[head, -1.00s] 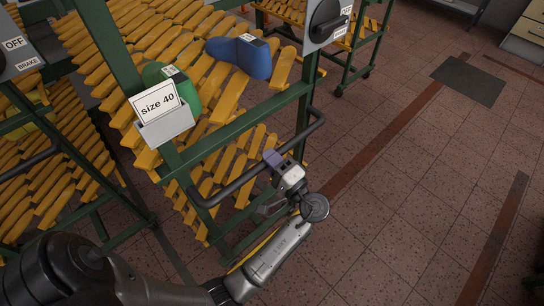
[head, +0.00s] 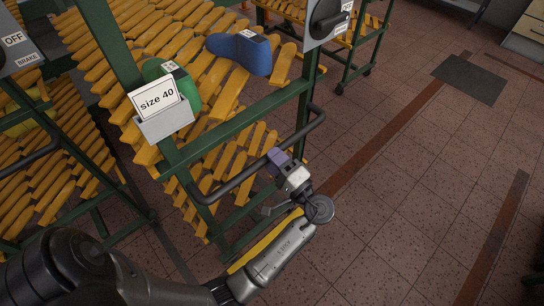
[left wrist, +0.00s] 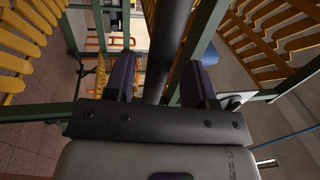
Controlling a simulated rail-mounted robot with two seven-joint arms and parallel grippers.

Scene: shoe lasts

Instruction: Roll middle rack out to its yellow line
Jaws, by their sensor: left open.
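The middle rack has a green frame (head: 246,122), yellow slats and a "size 40" card (head: 159,97). A dark push handle (head: 235,181) runs along its near side. My left gripper (head: 278,158) is at this handle, near its right part. In the left wrist view the dark handle bar (left wrist: 167,45) passes between the two open fingers (left wrist: 160,80), nearer the right one; contact cannot be told. A yellow line (head: 262,246) shows on the floor, partly hidden by my left arm. My right gripper is not in view.
A blue last (head: 240,53) and a green last (head: 180,86) sit on the middle rack. A black brake knob (head: 327,19) is at its upper right. Another rack with an "OFF" label (head: 13,40) stands left. Tiled floor (head: 400,190) is clear to the right.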

